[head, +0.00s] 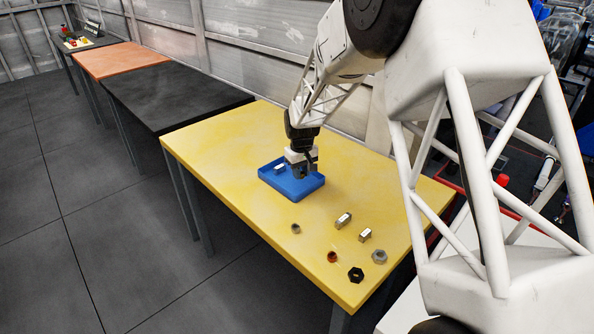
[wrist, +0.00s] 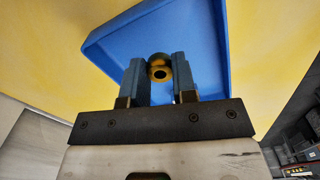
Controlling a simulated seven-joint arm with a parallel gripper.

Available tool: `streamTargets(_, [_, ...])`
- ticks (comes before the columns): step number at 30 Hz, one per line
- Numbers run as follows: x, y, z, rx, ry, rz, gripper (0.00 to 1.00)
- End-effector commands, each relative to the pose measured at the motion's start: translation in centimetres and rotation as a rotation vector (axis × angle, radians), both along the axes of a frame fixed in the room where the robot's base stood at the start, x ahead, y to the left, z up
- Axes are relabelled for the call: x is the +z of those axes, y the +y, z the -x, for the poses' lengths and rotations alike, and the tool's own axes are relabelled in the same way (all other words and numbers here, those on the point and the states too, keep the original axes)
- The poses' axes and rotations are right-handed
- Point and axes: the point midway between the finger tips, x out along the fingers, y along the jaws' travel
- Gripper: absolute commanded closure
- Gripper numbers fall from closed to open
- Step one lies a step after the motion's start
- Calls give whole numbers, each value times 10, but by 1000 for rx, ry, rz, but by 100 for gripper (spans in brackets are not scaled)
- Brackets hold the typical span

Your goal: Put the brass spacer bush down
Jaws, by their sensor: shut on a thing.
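My gripper (wrist: 160,82) is shut on the brass spacer bush (wrist: 159,74), a small gold ring with a dark bore held between the two blue-grey fingers in the wrist view. Behind it lies the blue tray (wrist: 120,48). In the head view my gripper (head: 301,175) is over the blue tray (head: 312,189) on the yellow table, and the bush is hidden by the fingers. I cannot tell whether the bush touches the tray floor. A small pale metal piece (head: 280,166) shows inside the tray beside the gripper.
On the yellow table (head: 230,155), in front of the tray, lie a small grey-brown piece (head: 295,229), two silver hex pieces (head: 343,220) (head: 365,236), a copper-red piece (head: 332,257), a grey nut (head: 379,257) and a black nut (head: 356,275). The table's left part is clear.

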Motion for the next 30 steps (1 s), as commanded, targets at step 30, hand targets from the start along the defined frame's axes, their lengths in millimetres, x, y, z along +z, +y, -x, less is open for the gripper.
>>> streamTargets(30, [-8, 15, -63, 0, 1, 1, 97])
